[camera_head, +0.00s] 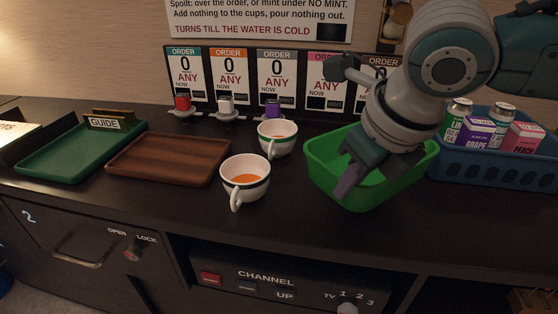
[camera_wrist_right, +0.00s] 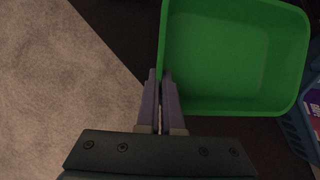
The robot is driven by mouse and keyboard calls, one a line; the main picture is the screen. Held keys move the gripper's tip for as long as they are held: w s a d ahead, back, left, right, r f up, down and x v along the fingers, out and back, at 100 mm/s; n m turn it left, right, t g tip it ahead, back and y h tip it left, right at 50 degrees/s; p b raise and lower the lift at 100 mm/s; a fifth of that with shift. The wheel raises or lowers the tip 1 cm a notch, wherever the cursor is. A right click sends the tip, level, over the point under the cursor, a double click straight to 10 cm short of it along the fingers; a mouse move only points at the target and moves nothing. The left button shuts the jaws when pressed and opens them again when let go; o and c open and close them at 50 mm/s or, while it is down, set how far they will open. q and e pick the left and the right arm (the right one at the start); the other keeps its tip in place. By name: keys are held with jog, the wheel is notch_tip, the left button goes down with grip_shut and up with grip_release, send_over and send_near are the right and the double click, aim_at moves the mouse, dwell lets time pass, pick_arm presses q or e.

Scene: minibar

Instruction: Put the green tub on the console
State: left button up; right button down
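The green tub (camera_head: 408,174) is at the right of the counter, in front of the order cards, and looks empty inside. It also shows in the right wrist view (camera_wrist_right: 235,55). My right gripper (camera_head: 346,190) reaches down to the tub's near-left wall. In the right wrist view its two fingers (camera_wrist_right: 163,82) are close together with the tub's rim between them, one finger inside and one outside. I cannot tell whether the tub's base touches the counter. No thing is clearly labelled console; a panel marked CHANNEL (camera_head: 265,281) sits below the counter edge. My left gripper is not in view.
Two cups (camera_head: 246,180) (camera_head: 277,139) with orange liquid stand left of the tub. A brown tray (camera_head: 170,158) and a green tray (camera_head: 66,150) lie farther left. A blue crate (camera_head: 492,166) with drinks stands right. Order cards (camera_head: 277,79) line the back.

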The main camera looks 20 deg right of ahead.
notch_tip(320, 180, down, 6)
jog(key=shift+r+b, duration=0.25)
jog(key=shift+b, duration=0.5)
jog(key=c, duration=1.1)
grip_release()
jog(key=shift+r, duration=0.1)
